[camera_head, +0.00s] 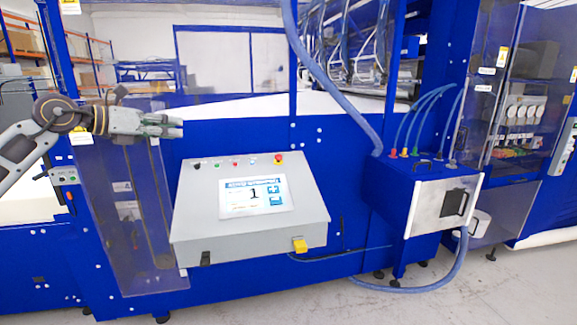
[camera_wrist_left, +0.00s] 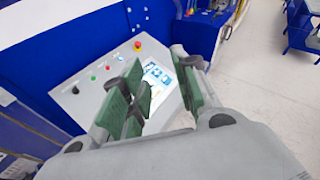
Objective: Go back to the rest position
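My left gripper (camera_head: 176,126) reaches in from the left in the head view, held in the air in front of the blue machine, above and to the left of the grey control panel. In the left wrist view my left gripper (camera_wrist_left: 158,78) shows its green-padded fingers apart, with the panel's screen visible between them and nothing held. The grey control panel (camera_head: 195,215) has a lit touchscreen (camera_head: 253,195) and a row of small buttons along its top. My right gripper is not in view.
The blue machine frame (camera_head: 330,150) fills the middle. A clear door panel (camera_head: 130,215) stands below my left arm. A blue box (camera_head: 400,180) with hoses sits right of the panel. A thick blue hose (camera_head: 335,85) hangs down to it. Grey floor (camera_head: 420,300) is open at the front right.

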